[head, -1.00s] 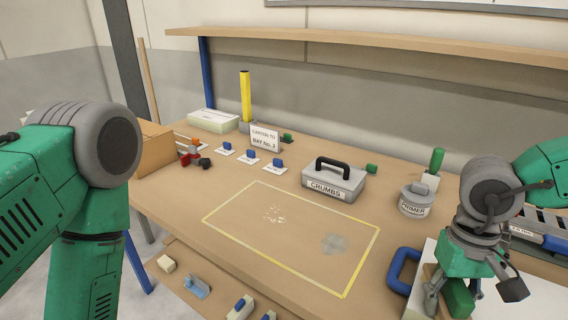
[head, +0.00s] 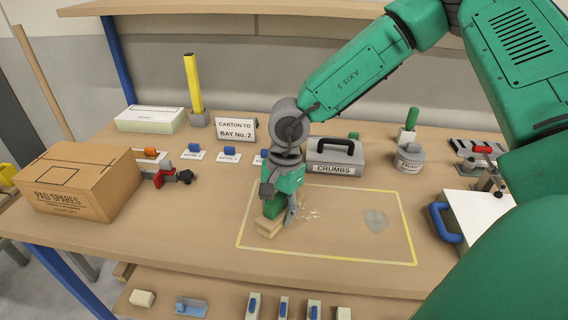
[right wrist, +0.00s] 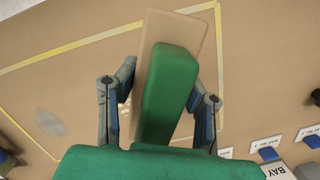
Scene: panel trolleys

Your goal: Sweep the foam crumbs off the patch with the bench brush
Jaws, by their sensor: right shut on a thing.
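The bench brush (head: 268,229) has a green grip and a pale wood-coloured block. My right gripper (head: 279,206) is shut on its green grip; in the right wrist view the fingers flank the brush (right wrist: 170,90). The brush is low over the left part of the yellow-outlined patch (head: 330,257); I cannot tell whether it touches the surface. Pale foam crumbs (head: 309,214) lie just right of the brush, partly hidden by the gripper. A grey smudge (head: 376,221) is farther right inside the outline. My left gripper is out of view.
A grey box labelled CRUMBS (head: 335,157) stands behind the patch. A round grey former (head: 409,158) and a blue handle (head: 445,222) are to the right. A carton (head: 80,181) and a red clamp-like item (head: 160,179) are at left. The bench front edge is close to the patch.

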